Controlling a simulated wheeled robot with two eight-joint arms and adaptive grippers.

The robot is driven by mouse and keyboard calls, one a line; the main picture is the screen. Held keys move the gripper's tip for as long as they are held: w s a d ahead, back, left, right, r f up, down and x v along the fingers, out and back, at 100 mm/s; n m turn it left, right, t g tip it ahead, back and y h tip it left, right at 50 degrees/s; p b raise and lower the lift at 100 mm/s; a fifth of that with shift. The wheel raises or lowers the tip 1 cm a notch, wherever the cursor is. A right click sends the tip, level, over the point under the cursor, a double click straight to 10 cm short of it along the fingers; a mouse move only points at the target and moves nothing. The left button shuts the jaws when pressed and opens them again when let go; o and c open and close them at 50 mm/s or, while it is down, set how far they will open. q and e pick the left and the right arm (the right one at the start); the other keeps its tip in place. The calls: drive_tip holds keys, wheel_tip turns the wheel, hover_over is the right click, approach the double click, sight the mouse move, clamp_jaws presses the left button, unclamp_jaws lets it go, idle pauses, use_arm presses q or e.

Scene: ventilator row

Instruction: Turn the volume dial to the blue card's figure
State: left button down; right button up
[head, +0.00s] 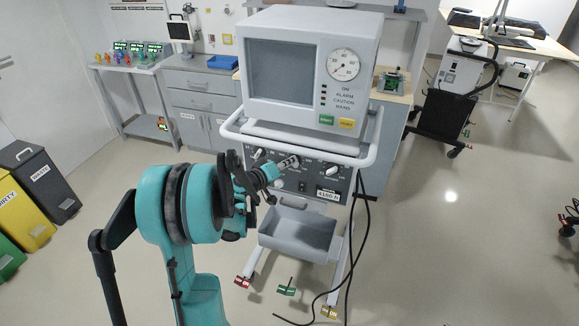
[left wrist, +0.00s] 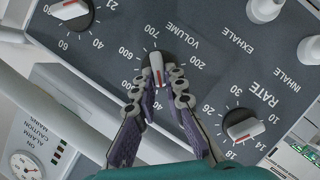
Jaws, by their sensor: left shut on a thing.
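The volume dial (left wrist: 155,65) is a pale knob with a red line, on a dark panel with figures around it, upside down in the left wrist view. My left gripper (left wrist: 158,88) is shut on this knob, one finger on each side. The fingers cover part of the scale, and I cannot tell which figure the red line points at. In the head view my left gripper (head: 274,172) reaches the front panel (head: 313,184) of the ventilator (head: 309,75). I cannot make out a blue card. My right gripper is not in view.
The rate dial (left wrist: 243,126) sits close beside my left fingers, and another dial (left wrist: 70,9) is on the other side. A pale rail (head: 310,153) runs above the panel. A grey tray (head: 298,236) and dark cables (head: 362,215) are below it.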

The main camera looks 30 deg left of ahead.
use_arm(q)
drive_tip(key=shift+a+f+n+t+h+b, duration=0.15)
drive_tip(key=shift+n+t+h+b, duration=0.2)
drive_tip(key=shift+n+b, duration=0.4)
drive_tip(key=shift+f+n+t+h+b, duration=0.25)
drive_tip(key=shift+n+b, duration=0.3)
drive_tip(key=shift+n, duration=0.45)
drive_tip(key=shift+a+f+n+t+h+b, duration=0.1)
drive_tip(key=shift+n+t+h+b, duration=0.3)
drive_tip(key=shift+n+b, duration=0.35)
drive_tip(key=shift+n, duration=0.3)
drive_tip(key=c, duration=1.6)
unclamp_jaws()
drive_tip(key=shift+s, duration=0.1)
drive_tip(key=v, duration=1.2)
